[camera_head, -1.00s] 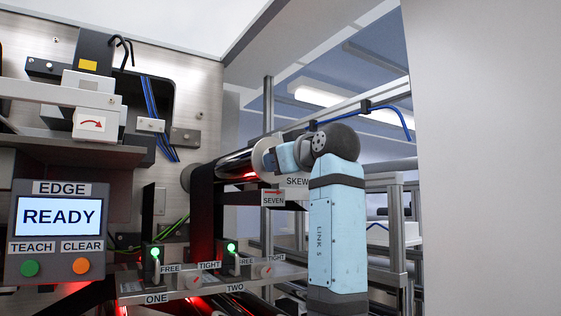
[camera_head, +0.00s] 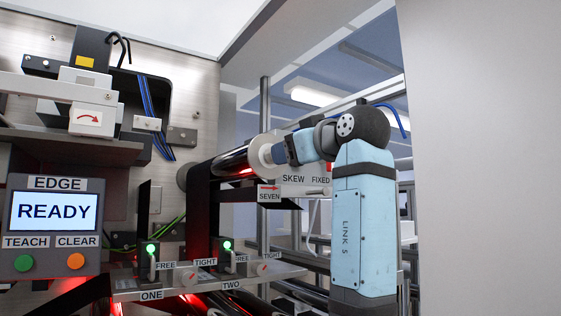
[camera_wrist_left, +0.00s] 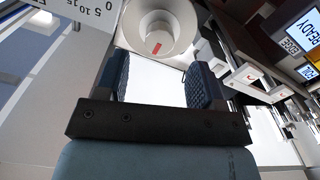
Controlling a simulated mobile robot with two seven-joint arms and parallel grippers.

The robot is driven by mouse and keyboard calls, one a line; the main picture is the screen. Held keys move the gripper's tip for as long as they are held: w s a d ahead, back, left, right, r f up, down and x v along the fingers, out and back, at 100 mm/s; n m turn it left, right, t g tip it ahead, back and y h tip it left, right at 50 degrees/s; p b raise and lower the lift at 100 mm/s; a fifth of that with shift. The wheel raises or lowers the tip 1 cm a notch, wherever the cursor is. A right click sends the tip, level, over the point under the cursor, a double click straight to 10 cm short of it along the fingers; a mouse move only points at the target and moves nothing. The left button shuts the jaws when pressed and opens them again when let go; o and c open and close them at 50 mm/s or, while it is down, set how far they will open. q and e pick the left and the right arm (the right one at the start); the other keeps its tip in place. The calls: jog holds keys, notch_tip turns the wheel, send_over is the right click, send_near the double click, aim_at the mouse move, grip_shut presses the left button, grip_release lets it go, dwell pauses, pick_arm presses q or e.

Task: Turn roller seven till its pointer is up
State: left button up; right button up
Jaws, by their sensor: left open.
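My right gripper is out of view.
A plate reading SKEW FIXED (camera_head: 307,180) sits just below the gripper. An EDGE panel (camera_head: 54,225) showing READY stands at left. A shelf with ONE and TWO switches (camera_head: 210,287) runs below. A plain pale wall (camera_head: 480,150) fills the right.

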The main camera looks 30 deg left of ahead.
pick_arm(q)
jog(key=b+v, duration=0.1)
jog(key=v, duration=0.6)
jog(key=shift+d, duration=0.25)
jog(key=shift+s, duration=0.1)
